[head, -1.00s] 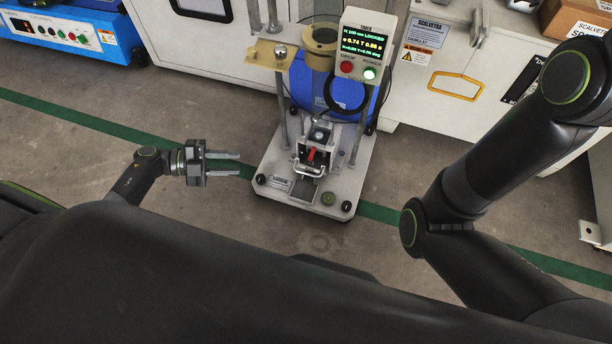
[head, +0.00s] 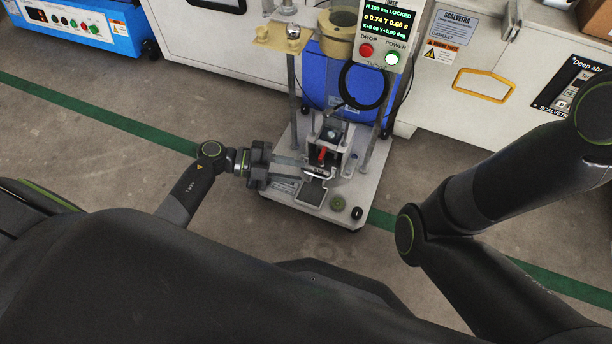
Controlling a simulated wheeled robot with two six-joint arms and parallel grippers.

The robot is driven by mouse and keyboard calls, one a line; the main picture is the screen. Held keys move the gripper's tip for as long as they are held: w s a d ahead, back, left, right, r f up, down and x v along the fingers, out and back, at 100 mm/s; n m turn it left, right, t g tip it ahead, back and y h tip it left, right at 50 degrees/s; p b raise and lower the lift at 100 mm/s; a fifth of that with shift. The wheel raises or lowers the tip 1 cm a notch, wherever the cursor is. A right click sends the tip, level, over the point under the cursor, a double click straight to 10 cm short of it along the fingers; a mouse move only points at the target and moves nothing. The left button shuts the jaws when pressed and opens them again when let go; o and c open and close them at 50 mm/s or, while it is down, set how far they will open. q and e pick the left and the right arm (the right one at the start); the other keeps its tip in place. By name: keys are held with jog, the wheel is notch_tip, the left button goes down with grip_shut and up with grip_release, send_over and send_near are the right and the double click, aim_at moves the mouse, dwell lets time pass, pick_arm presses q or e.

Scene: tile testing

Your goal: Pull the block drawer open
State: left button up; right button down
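The block drawer (head: 319,172) is a small pale unit low on the test stand, with a light bar along its front edge. A red part (head: 322,154) shows just above it. My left gripper (head: 304,171) reaches in from the left. Its two fingers are apart, with their tips right beside the left end of the drawer front. I cannot tell whether they touch it, and nothing shows held between them. My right arm is at the right, but its gripper is out of view.
The drawer unit sits on the stand's pale base plate (head: 352,190), between upright metal posts (head: 377,140). The floor in front is clear.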

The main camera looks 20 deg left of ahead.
aim_at(307, 173)
pick_arm(q)
jog(key=shift+b+x, duration=0.55)
jog(key=shift+x, duration=1.3)
grip_shut()
